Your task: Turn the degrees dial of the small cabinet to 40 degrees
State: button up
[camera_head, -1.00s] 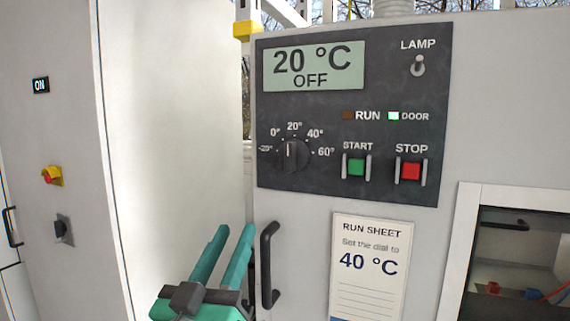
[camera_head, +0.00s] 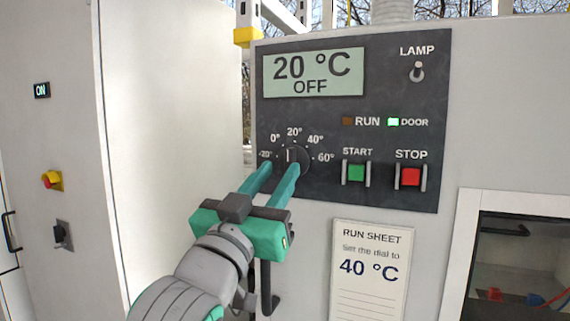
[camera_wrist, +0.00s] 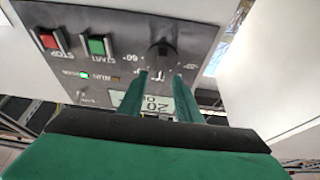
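The degrees dial (camera_head: 292,157) is a dark round knob on the cabinet's dark panel (camera_head: 400,100), with marks from -20° to 60°. Its pale pointer line stands near 20°. The display (camera_head: 313,72) reads 20 °C, OFF. My gripper (camera_head: 278,170) is open, its two teal fingers pointing up at the panel, tips at the lower left of the dial. In the wrist view the dial (camera_wrist: 160,52) shows upside down, just beyond and between the fingertips (camera_wrist: 162,76). I cannot tell whether a finger touches the dial.
A run sheet (camera_head: 370,268) below the panel says to set the dial to 40 °C. The green START (camera_head: 356,172) and red STOP (camera_head: 411,176) buttons and the LAMP switch (camera_head: 417,71) are to the right. A black door handle (camera_head: 266,290) is below my gripper.

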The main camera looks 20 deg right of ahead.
aim_at(291, 160)
jog(key=shift+x, duration=2.1)
grip_shut()
jog(key=shift+m, duration=0.3)
jog(key=m+g, duration=0.1)
jog(key=m, duration=0.1)
jog(key=m+g+h, duration=0.1)
jog(key=m, duration=0.1)
jog(key=shift+m+h, duration=0.3)
jog(key=shift+s+m+g+h, duration=0.1)
jog(key=shift+m+g+h, duration=0.2)
jog(key=shift+m+g, duration=0.85)
jog(key=shift+m+g+h, duration=0.3)
jog(key=shift+m+g, duration=0.05)
jog(key=shift+m, duration=1.5)
